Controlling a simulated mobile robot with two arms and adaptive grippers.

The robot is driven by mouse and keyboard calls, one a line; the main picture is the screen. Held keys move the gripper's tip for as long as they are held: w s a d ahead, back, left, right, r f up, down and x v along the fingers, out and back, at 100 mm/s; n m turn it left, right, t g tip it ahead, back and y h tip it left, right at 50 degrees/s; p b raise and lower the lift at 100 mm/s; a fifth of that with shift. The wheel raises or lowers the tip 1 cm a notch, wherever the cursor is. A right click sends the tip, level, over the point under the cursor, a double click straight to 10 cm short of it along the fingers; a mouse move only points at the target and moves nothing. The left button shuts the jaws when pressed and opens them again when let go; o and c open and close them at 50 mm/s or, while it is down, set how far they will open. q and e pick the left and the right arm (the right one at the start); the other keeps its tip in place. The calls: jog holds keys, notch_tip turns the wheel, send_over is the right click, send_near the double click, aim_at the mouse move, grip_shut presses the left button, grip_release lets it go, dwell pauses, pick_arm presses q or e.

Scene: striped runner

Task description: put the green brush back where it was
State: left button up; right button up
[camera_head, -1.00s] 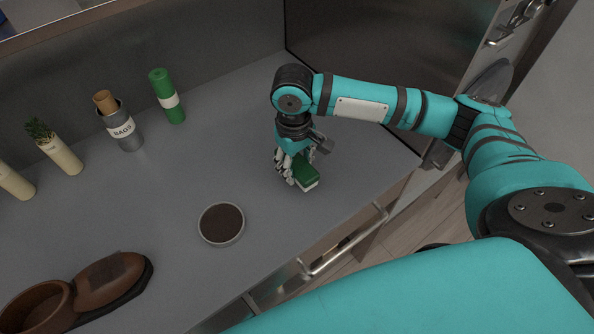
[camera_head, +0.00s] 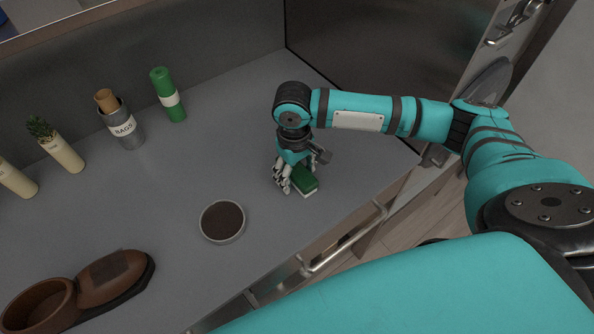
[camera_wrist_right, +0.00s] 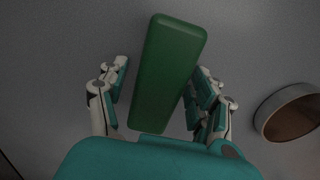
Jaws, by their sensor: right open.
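The green brush (camera_head: 304,181) has a green block top and a pale underside. It is on or just above the grey counter near the front edge; I cannot tell if it touches. My right gripper (camera_head: 292,183) is over it, pointing down. In the right wrist view the brush (camera_wrist_right: 168,75) lies between the fingers of my right gripper (camera_wrist_right: 157,100), slightly tilted. The fingers stand open on both sides, with a gap at least on the left. My left gripper is not in view.
A round tin of dark polish (camera_head: 222,221) is left of the brush. A brown shoe (camera_head: 112,278) lies at the front left. A green bottle (camera_head: 168,95), a BAGS canister (camera_head: 122,128) and a potted plant (camera_head: 60,150) stand along the back. The counter (camera_head: 215,160) between is clear.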

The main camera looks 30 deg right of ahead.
aim_at(295, 170)
notch_tip(295, 170, up, 12)
jog(key=b, duration=0.1)
jog(key=shift+w+a+r, duration=0.15)
dwell(0.3)
